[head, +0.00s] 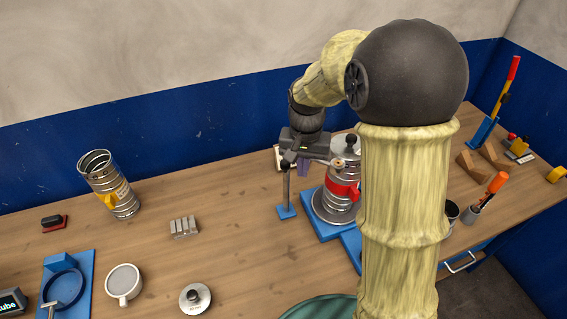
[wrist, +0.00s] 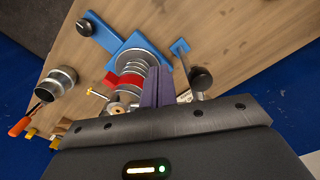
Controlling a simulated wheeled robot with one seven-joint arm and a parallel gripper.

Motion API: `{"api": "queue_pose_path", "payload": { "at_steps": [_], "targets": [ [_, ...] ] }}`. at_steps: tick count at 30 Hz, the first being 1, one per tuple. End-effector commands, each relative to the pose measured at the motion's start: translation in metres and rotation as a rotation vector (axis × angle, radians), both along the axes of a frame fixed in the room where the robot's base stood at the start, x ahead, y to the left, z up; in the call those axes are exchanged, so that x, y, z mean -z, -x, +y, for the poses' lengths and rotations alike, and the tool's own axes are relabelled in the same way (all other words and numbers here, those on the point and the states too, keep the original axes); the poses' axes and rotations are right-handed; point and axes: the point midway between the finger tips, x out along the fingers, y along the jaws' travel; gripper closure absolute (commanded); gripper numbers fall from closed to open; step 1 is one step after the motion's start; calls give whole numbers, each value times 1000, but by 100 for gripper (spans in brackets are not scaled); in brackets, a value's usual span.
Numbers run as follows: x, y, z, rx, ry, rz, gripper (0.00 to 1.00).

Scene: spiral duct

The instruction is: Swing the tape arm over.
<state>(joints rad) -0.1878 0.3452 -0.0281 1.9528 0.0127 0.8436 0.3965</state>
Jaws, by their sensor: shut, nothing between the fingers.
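The tape arm stands on a blue foot (head: 287,212) with a thin grey post (head: 286,188), just left of the spiral duct. Its dark round knob (wrist: 201,78) shows in the wrist view. The duct (head: 344,178) is a ribbed silver cylinder with a red band (head: 342,190), upright on a round plate over a blue base (head: 318,228). My gripper (head: 303,171) has purple fingers, shut and empty, pointing down between the post and the duct. They also show in the wrist view (wrist: 158,82). Whether they touch the arm I cannot tell; my gripper body hides part of it.
A silver can with a yellow tag (head: 122,201), grey blocks (head: 184,228), a white mug (head: 124,283) and a knobbed disc (head: 195,298) stand to the left. The wood between the blocks and post is clear.

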Motion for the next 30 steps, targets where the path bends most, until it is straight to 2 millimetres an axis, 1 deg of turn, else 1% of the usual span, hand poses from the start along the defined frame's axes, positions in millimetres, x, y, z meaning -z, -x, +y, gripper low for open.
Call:
{"api": "queue_pose_path", "payload": {
  "at_steps": [1,3,30],
  "targets": [
    [-7,0,0,0,0,0,100],
    [-11,0,0,0,0,0,100],
    [-66,0,0,0,0,0,100]
  ]
}}
